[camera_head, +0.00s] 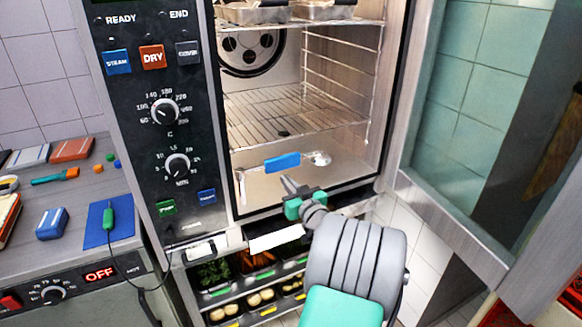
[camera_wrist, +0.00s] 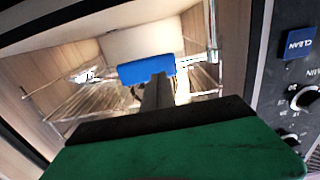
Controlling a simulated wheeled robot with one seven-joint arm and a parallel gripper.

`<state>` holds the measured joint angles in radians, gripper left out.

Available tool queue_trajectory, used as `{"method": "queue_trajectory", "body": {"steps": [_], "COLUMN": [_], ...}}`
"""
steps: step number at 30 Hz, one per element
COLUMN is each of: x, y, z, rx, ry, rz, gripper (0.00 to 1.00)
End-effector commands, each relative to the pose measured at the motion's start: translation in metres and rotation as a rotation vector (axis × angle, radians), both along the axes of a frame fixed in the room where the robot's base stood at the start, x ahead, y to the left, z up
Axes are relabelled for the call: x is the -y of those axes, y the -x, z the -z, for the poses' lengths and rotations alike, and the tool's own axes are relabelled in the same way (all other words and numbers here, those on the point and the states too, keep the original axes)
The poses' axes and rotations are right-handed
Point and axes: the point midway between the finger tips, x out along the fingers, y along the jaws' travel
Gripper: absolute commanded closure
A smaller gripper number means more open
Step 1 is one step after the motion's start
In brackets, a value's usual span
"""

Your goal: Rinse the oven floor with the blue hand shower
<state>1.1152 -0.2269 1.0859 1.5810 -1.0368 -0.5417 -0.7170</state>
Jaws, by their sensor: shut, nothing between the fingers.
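The blue hand shower (camera_head: 282,162) lies across the front of the oven opening, low over the oven floor (camera_head: 346,174). It has a blue grip and metal ends, with a round silver head at the right. My gripper (camera_head: 288,182) is at the oven mouth, just in front of the blue grip, with its fingers together and empty. In the wrist view my gripper (camera_wrist: 157,82) points at the blue hand shower (camera_wrist: 145,70), whose metal part extends right. I cannot tell whether the fingertips touch it. Part of the floor is hidden behind the shower and my arm.
The oven door (camera_head: 480,120) stands open at the right. Wire racks (camera_head: 290,110) fill the oven above, with trays (camera_head: 255,12) on top. A control panel (camera_head: 160,140) is at the left. Drawers of vegetables (camera_head: 250,285) sit below. A counter (camera_head: 75,195) holds tools.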

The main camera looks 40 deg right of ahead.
Motion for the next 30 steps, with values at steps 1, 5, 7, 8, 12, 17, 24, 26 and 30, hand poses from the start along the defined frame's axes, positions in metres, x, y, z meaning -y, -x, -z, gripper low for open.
{"method": "queue_trajectory", "body": {"steps": [1,5,7,8,12,17,24,26,30], "x": [-0.001,-0.005,-0.006,-0.007,-0.011,-0.014,-0.020,-0.020,-0.020], "y": [0.005,0.016,0.023,0.025,0.038,0.052,0.067,0.067,0.067], "z": [0.001,0.001,0.001,0.001,0.002,0.001,0.000,0.000,0.000], "rx": [0.000,0.000,0.000,0.000,-0.001,0.000,0.001,0.001,0.000], "ry": [0.000,0.001,0.001,0.000,0.002,0.001,0.001,0.001,0.001], "rz": [0.002,0.001,0.003,0.003,0.002,0.002,0.000,0.000,-0.001], "gripper": [1.00,1.00,1.00,1.00,1.00,1.00,1.00,1.00,1.00]}}
